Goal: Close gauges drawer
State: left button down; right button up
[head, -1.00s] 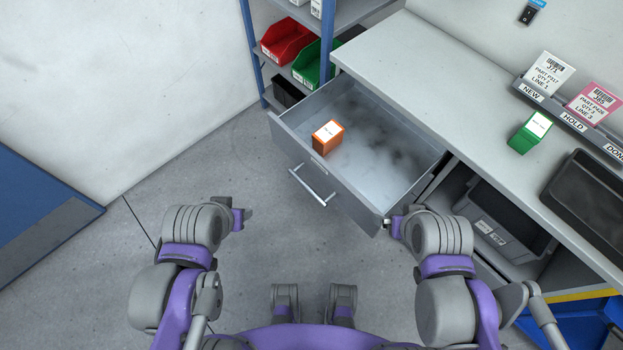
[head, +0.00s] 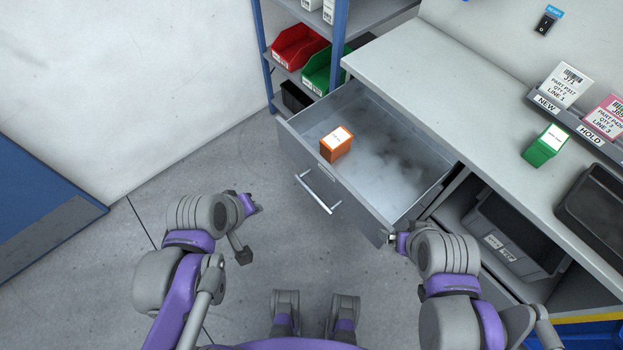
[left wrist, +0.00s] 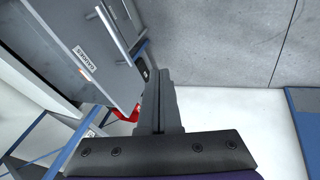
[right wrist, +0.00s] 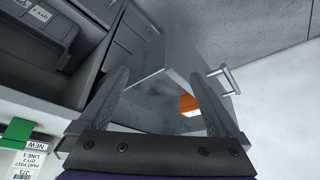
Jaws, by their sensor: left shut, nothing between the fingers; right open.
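The gauges drawer (head: 362,202) is a grey metal drawer pulled out from under the workbench. An orange box (head: 336,145) with a white top stands inside it, near its front. The bar handle (head: 318,191) is on its front, and the drawer label (left wrist: 82,58) shows in the left wrist view. My left gripper (head: 252,203) is shut and empty, apart from the drawer, to the left of the handle. My right gripper (head: 392,239) is open beside the drawer's right front corner; in the right wrist view the drawer shows beyond its fingers (right wrist: 158,92). I cannot tell whether it touches.
The workbench top (head: 430,85) carries a green box (head: 545,146) and a dark tray (head: 597,205). A grey bin (head: 510,235) stands on the shelf below, right of the drawer. A rack with red (head: 297,46) and green bins stands behind. The floor before the drawer is clear.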

pick_arm(q)
jog(key=w+d+f+n+h+b, duration=0.25)
jog(key=w+n+b, duration=0.2)
jog(key=n, duration=0.55)
jog(key=n+t+h+b, duration=0.1)
jog(key=n+h+b, duration=0.1)
jog(key=n, duration=0.8)
send_near(316, 175)
jog(key=b+x, duration=0.3)
jog(key=x, duration=0.3)
jog(key=shift+a+f, duration=0.15)
jog(key=shift+a, duration=0.05)
pick_arm(e)
notch_tip(316, 175, down, 12)
pick_arm(q)
jog(key=shift+w+d, duration=0.1)
pick_arm(e)
jog(key=shift+s, duration=0.15)
